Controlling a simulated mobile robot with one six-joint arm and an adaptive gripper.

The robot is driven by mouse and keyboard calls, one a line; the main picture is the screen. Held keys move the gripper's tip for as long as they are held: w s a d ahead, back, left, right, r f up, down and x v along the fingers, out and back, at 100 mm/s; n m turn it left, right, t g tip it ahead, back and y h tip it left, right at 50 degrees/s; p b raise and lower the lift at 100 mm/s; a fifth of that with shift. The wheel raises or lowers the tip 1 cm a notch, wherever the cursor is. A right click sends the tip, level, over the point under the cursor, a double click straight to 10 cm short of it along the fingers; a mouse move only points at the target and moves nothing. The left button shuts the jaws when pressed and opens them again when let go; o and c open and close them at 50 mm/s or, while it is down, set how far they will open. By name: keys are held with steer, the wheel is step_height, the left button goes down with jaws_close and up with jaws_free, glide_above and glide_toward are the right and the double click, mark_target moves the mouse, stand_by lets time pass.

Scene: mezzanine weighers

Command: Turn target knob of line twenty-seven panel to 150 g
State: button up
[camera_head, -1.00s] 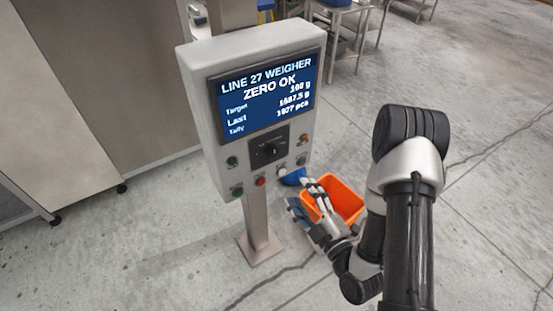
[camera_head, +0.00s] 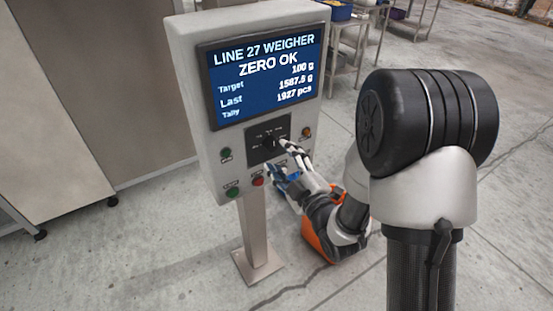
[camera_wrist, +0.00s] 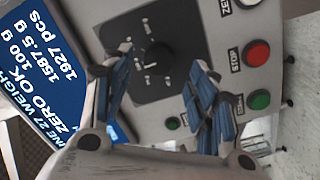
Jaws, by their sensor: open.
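The line 27 weigher panel (camera_head: 185,95) is a grey box on a post. Its screen (camera_head: 265,75) reads ZERO OK, Target 100 g, Last 1587.5 g, Tally 1927 pcs. The black target knob (camera_head: 267,143) sits on a dark plate below the screen. The knob also shows in the wrist view (camera_wrist: 158,58), just beyond the fingertips. My gripper (camera_head: 284,156) is open and empty in front of the panel, slightly below and right of the knob. In the wrist view its two fingers (camera_wrist: 164,68) flank the knob's line without visible contact. The dial's small marks are too blurred to read.
Near the knob plate are a red STOP button (camera_wrist: 256,53), a green button (camera_wrist: 259,99), and an amber one (camera_head: 306,132). Metal tables (camera_head: 345,45) stand behind; floor at right is clear.

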mark_target(274, 147)
steer(key=shift+x, duration=2.1)
steer(key=shift+r, duration=0.1)
steer(key=shift+c, duration=0.3)
steer(key=c, duration=1)
